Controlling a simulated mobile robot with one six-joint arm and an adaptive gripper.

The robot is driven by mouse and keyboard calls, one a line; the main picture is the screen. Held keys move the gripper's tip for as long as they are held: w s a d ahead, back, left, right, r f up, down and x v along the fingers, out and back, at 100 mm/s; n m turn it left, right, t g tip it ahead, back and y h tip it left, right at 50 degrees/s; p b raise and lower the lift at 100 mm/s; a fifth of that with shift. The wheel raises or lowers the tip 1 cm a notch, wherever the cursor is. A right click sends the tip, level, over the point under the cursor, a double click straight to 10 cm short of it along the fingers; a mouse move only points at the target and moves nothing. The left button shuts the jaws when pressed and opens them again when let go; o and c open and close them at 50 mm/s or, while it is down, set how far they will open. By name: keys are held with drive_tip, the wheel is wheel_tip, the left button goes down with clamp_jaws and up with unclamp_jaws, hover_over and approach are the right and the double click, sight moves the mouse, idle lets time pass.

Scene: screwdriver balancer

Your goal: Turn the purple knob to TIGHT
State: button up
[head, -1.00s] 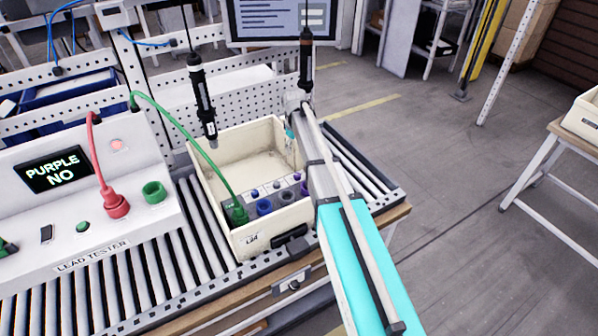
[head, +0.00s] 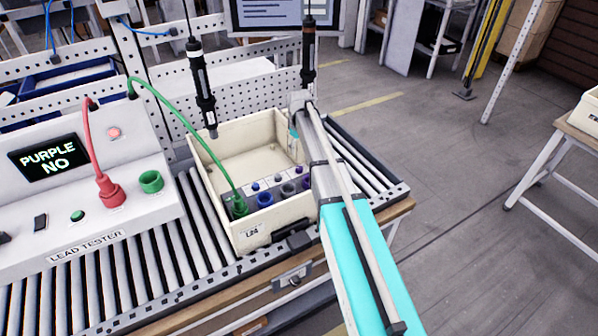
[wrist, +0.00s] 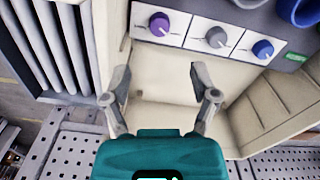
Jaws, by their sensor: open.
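The purple knob (wrist: 159,23) sits on a white plate on the panel inside the cream crate (head: 222,157), with a pale pointer mark; its labels are too small to read. A grey knob (wrist: 216,37) and a blue knob (wrist: 262,49) sit in the same row to its right in the wrist view. My gripper (wrist: 159,72) is open and empty. Its fingers are spread over the crate's inside, apart from the purple knob, which lies above them in the picture. In the head view my arm hides most of the gripper.
Coloured sockets line the panel; a green lead (head: 185,125) runs from the lead tester (head: 95,220) to the crate. The tester's screen (head: 48,160) reads "PURPLE NO". Two hanging screwdrivers (head: 203,90) (head: 308,58) are close to the crate and arm. Rollers surround the crate.

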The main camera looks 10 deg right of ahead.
sight(299, 168)
drive_tip(key=shift+f+b, duration=4.7)
drive_tip(key=shift+f, duration=0.3)
